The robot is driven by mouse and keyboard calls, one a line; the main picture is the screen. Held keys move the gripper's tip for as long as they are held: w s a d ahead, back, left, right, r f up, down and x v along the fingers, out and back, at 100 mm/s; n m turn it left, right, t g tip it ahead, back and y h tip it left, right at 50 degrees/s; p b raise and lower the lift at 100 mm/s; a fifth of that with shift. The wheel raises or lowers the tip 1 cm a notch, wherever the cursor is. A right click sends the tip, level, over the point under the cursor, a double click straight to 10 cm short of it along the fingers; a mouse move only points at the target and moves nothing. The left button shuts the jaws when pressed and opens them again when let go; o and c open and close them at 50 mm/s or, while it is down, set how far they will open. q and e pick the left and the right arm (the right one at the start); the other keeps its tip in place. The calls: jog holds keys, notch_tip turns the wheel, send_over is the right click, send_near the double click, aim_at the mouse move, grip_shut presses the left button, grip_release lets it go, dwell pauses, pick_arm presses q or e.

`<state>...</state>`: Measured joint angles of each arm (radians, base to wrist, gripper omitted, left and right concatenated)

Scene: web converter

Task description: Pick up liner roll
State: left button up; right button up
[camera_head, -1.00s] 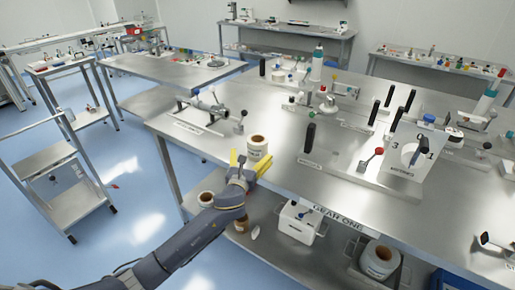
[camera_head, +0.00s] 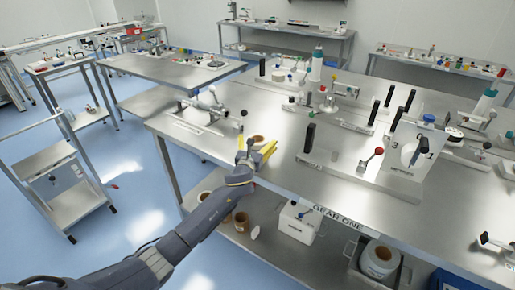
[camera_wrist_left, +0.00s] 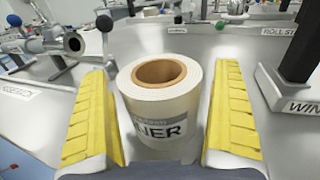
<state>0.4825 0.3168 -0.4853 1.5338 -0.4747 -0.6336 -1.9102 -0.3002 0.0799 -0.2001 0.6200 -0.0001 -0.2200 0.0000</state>
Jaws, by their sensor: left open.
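The liner roll (camera_wrist_left: 160,125) is a white roll with a brown core and a label ending in "NER". It stands upright on the steel table near its front left edge. In the head view, only part of the roll (camera_head: 258,138) shows behind my left gripper (camera_head: 255,149). In the left wrist view, the yellow fingers of my left gripper (camera_wrist_left: 162,112) are open, one on each side of the roll. A gap shows on both sides, wider at the right finger. My right gripper is not in view.
A metal shaft fixture (camera_head: 205,105) stands left of the roll, with a black-knobbed lever (camera_wrist_left: 105,24) close behind it. Black-handled fixtures (camera_head: 309,138) stand to the right. Rolls (camera_head: 380,262) and a white box (camera_head: 299,222) sit on the lower shelf. The table front is clear.

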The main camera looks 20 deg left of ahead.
pick_arm(q)
jog(key=shift+w, duration=0.1)
jog(key=c, duration=1.4)
jog(key=shift+c, duration=0.7)
jog(key=shift+r, duration=0.1)
